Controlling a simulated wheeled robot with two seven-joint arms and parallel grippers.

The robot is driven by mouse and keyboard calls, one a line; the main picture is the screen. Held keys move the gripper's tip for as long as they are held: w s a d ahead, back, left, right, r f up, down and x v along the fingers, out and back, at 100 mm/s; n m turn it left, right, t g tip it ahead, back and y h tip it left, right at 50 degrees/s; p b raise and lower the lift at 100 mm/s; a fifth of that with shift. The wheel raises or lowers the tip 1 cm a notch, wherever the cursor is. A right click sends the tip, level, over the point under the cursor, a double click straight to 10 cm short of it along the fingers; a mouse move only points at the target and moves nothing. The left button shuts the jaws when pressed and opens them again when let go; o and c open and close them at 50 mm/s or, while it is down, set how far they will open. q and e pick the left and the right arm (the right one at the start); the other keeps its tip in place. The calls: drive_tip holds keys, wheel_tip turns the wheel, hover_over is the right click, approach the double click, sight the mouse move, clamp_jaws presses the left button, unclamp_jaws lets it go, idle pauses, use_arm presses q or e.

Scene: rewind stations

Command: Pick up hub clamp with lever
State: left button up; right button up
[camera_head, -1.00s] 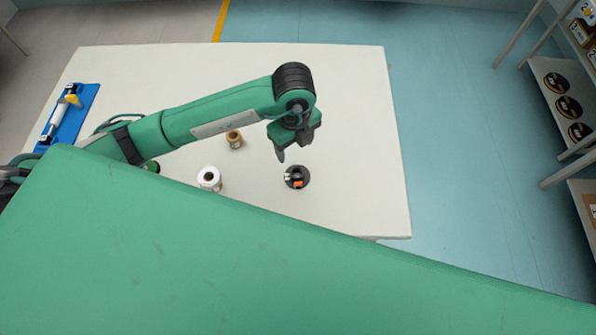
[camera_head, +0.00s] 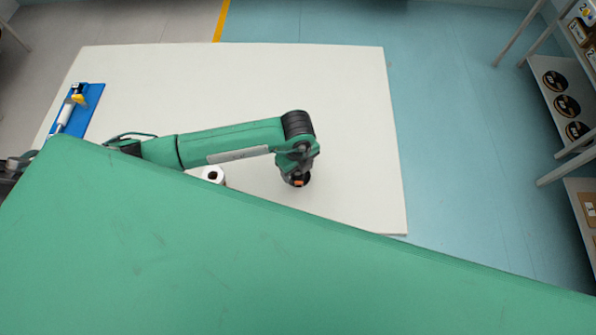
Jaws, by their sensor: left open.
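The hub clamp (camera_head: 298,183) is a small dark round piece with an orange lever, on the white table. My left gripper (camera_head: 297,175) is right over it, pointing down, and hides most of it. The left gripper is open, with its fingers at the clamp. I cannot tell whether they touch it. My right gripper does not show.
A white roll (camera_head: 213,174) stands on the table (camera_head: 345,100), left of the clamp. A blue board (camera_head: 82,108) with a yellow-and-white tool lies at the far left. Shelves with dark discs (camera_head: 567,106) stand at the right. The table's back is clear.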

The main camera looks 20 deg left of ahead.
use_arm(q)
drive_tip(key=c, duration=1.2)
drive_tip(key=shift+o, duration=0.2)
drive_tip(key=shift+r, duration=0.1)
